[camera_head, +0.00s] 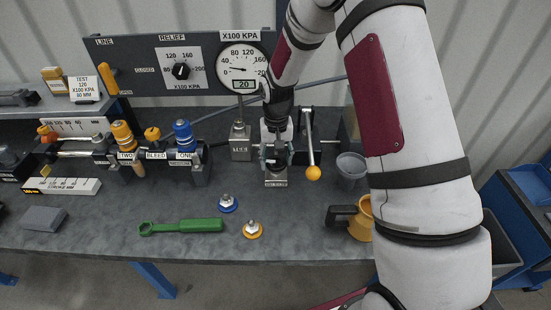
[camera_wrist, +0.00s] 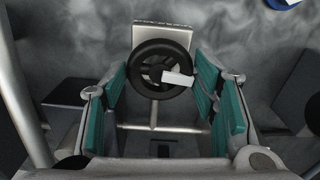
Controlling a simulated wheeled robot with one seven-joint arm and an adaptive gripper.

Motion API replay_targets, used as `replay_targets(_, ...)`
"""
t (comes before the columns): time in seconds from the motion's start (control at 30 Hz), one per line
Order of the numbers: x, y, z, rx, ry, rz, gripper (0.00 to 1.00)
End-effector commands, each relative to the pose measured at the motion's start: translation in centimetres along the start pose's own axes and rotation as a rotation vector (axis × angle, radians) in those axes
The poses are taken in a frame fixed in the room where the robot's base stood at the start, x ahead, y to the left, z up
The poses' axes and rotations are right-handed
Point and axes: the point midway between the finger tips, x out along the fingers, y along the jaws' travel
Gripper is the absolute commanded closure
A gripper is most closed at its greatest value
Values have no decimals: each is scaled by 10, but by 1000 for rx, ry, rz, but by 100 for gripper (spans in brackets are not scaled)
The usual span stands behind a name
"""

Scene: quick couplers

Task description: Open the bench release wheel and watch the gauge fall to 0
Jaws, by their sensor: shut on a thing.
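The bench release wheel (camera_wrist: 164,47) is a small black spoked handwheel with a white tab, in front of a labelled block. In the wrist view it sits between the teal pads of my gripper (camera_wrist: 161,78), which is shut on it. In the head view my gripper (camera_head: 277,157) reaches down over the block (camera_head: 275,183) and hides most of the wheel. The round gauge (camera_head: 243,60), marked X100 KPA, stands behind and to the left. Its small display reads 20, and its needle points left, low on the scale.
A lever with an orange knob (camera_head: 313,173) stands just right of my gripper. A grey cup (camera_head: 351,167) and an orange jug (camera_head: 361,219) are farther right. Orange-and-blue-capped fittings stand left.

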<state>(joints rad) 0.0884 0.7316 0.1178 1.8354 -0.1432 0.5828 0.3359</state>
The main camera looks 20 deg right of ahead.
Motion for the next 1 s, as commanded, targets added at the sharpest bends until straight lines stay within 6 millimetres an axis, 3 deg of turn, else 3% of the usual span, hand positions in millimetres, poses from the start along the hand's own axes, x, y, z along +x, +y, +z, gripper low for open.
replay_targets(1.0,0,1,-1,-964,1,0,74)
